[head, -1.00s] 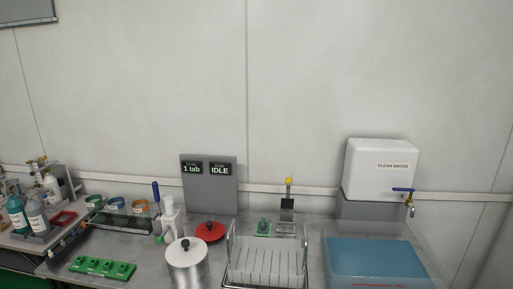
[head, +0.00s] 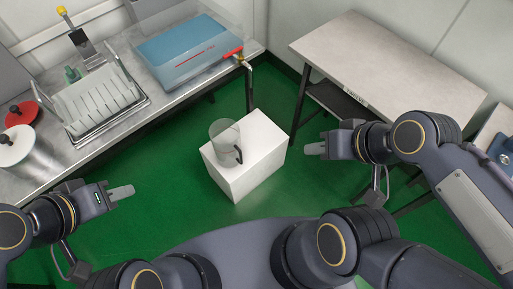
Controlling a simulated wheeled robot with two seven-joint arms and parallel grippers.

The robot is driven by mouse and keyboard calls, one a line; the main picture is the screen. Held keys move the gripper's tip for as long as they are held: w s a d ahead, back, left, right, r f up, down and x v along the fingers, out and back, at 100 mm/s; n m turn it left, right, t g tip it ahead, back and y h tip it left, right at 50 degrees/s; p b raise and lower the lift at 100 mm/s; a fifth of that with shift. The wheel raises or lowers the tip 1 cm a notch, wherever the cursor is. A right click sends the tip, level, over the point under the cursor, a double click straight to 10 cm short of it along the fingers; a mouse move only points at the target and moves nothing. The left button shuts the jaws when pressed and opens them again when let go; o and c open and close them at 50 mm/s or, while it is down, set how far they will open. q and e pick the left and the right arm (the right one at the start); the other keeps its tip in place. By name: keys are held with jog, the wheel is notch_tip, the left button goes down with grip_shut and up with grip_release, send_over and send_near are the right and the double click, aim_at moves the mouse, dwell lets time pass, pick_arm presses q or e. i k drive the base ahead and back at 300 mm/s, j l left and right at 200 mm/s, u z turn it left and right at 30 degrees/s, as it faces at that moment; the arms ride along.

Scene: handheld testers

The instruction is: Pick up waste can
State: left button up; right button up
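A clear, see-through can or jug (head: 224,135) with a dark handle stands upright on a white block (head: 258,146) on the floor. No label is readable on it, so I cannot confirm that it is the waste can. My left gripper (head: 122,192) is at the lower left, well apart from the can and over green floor. My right gripper (head: 314,149) is to the right of the white block, apart from it. Both seem empty. Their fingers overlap in this view, so their opening is unclear.
The left bench carries a silver pot with a white lid (head: 15,145), a red lid (head: 22,114), a dish rack (head: 95,105) and a blue water basin (head: 190,52). A grey table (head: 390,60) stands at the right. Green floor (head: 160,220) is clear between.

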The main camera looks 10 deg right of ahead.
aim_at(224, 134)
jog(key=z, duration=0.1)
jog(key=i+l, duration=0.1)
jog(key=l, duration=0.25)
jog(key=i+l, duration=0.1)
jog(key=l, duration=0.2)
jog(key=i+l, duration=0.1)
jog(key=l, duration=0.25)
jog(key=u, duration=0.4)
jog(key=l+u, duration=0.15)
jog(key=u, duration=0.25)
jog(key=l+u, duration=0.1)
jog(key=u, duration=0.75)
jog(key=l+u, duration=0.1)
jog(key=u, duration=0.3)
